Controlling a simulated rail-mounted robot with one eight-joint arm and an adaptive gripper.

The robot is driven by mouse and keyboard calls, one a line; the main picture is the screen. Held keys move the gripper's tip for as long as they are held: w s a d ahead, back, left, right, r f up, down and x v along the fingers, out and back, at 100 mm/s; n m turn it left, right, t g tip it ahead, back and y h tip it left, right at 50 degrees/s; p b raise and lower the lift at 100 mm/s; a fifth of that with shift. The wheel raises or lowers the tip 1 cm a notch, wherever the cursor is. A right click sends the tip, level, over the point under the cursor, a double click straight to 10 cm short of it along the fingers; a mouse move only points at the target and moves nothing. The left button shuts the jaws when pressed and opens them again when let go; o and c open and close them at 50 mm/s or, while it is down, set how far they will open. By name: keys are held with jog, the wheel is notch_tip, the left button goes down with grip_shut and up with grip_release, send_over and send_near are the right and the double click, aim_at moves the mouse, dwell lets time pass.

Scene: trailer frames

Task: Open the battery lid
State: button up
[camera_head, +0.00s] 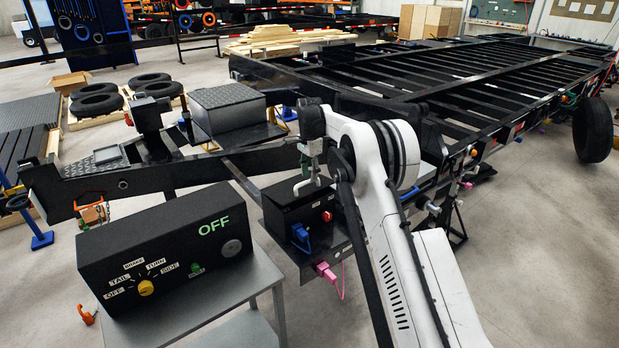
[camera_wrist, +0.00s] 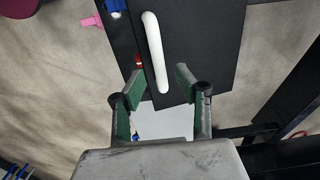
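The black battery box (camera_head: 285,206) stands on the trailer's front frame, its lid closed. A white bar handle (camera_head: 304,187) is on the lid. In the wrist view, the black lid (camera_wrist: 205,50) fills the top middle, with the white handle (camera_wrist: 153,40) running up it. My gripper (camera_wrist: 160,76) is open, its green-padded fingers on either side of the handle's lower end in the picture. I see no contact with the handle. In the head view my gripper (camera_head: 311,163) is just above the handle, partly hidden by my arm.
A blue plug (camera_head: 300,233), a red knob (camera_head: 327,216) and a pink connector (camera_head: 325,271) are on or beside the box. A black control box (camera_head: 170,250) reading OFF stands on a grey table at the front left. The trailer frame (camera_head: 400,85) extends behind.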

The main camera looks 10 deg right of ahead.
jog(key=shift+f, duration=1.05)
grip_shut()
